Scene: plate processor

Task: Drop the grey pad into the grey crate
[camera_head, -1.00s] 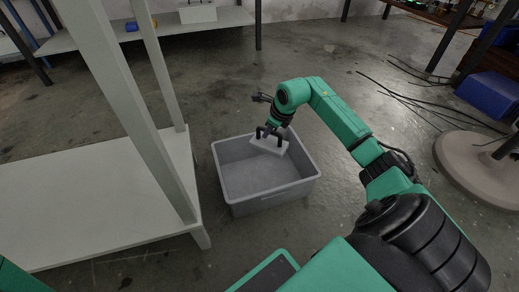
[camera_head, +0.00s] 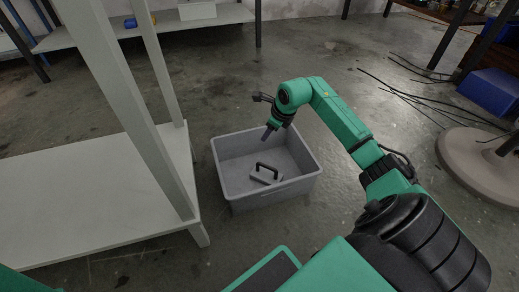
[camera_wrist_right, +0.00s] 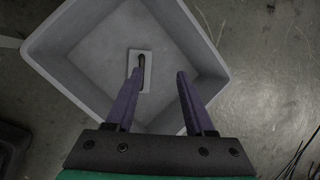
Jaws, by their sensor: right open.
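The grey pad (camera_head: 265,180) with its black handle lies inside the grey crate (camera_head: 238,198), toward its near side, in the head view. In the right wrist view the pad (camera_wrist_right: 146,62) shows below the fingers, inside the crate (camera_wrist_right: 60,64), with its handle partly behind the left finger. My right gripper (camera_head: 267,136) is above the crate's back part, pointing down. In the wrist view the right gripper (camera_wrist_right: 158,75) has its fingers apart with nothing between them. My left gripper is not in view.
A white shelf (camera_head: 80,200) stands just left of the crate, with an upright post. A blue bin (camera_head: 492,92), cables and a round base (camera_head: 480,170) are on the floor at the right. The floor behind the crate is clear.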

